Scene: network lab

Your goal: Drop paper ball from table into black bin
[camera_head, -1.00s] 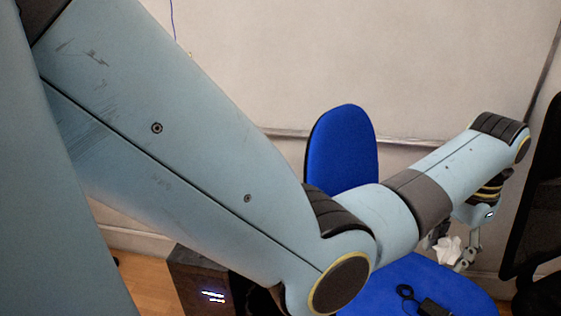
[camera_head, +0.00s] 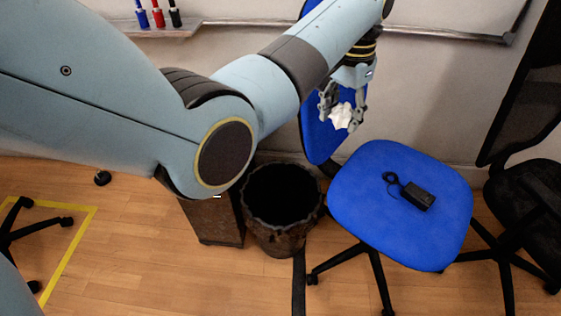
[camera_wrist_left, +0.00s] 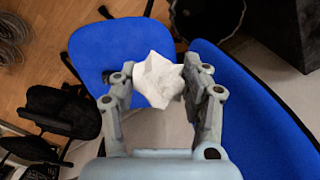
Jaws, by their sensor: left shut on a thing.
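My left gripper (camera_head: 342,112) is shut on the crumpled white paper ball (camera_head: 341,117). It holds the ball in the air in front of the blue chair's backrest, above and to the right of the bin. In the left wrist view the paper ball (camera_wrist_left: 158,80) sits between the two fingers of the gripper (camera_wrist_left: 160,88). The black bin (camera_head: 281,233) stands on the floor with its dark open top facing up. The bin also shows partly at the top of the left wrist view (camera_wrist_left: 207,28). My right gripper is not in view.
A blue chair (camera_head: 375,215) stands right of the bin, with a black power adapter (camera_head: 417,196) on its seat. A black chair (camera_head: 530,205) is at the right. Markers (camera_head: 158,13) stand on a ledge.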

